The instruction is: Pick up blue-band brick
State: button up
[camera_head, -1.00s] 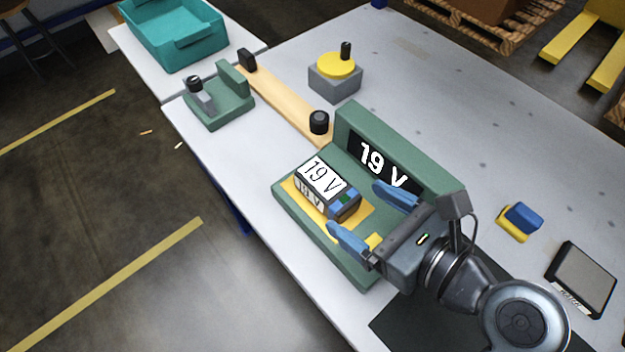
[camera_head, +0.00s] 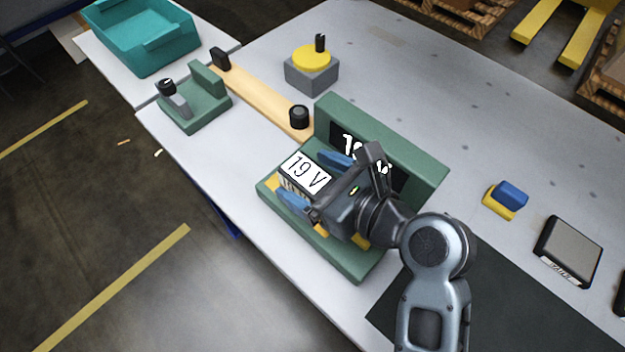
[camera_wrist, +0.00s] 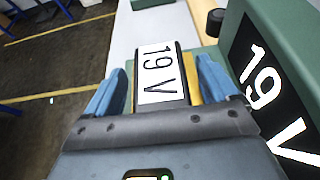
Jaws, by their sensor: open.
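The blue-band brick (camera_head: 303,172), with a white "19 V" label on top, sits on the green fixture (camera_head: 347,262) over a yellow pad. Its blue-banded end is hidden behind my gripper in the head view. My gripper (camera_head: 314,180) is open, with one blue finger on each side of the brick. In the wrist view the brick (camera_wrist: 158,72) lies between the spread blue fingers of my gripper (camera_wrist: 160,88). A gap shows on the right, with yellow visible there. I cannot tell whether either finger touches the brick.
The fixture's upright green wall (camera_head: 400,150) with a "19 V" plate stands close beside my gripper. A wooden bar (camera_head: 262,98), a yellow-topped grey block (camera_head: 312,72), a blue-and-yellow block (camera_head: 507,198) and a grey scale-like device (camera_head: 568,252) are apart from it.

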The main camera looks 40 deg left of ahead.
jog(key=shift+c, duration=0.3)
jog(key=c, duration=1.2)
jog(key=shift+c, duration=0.8)
jog(key=shift+r, duration=0.2)
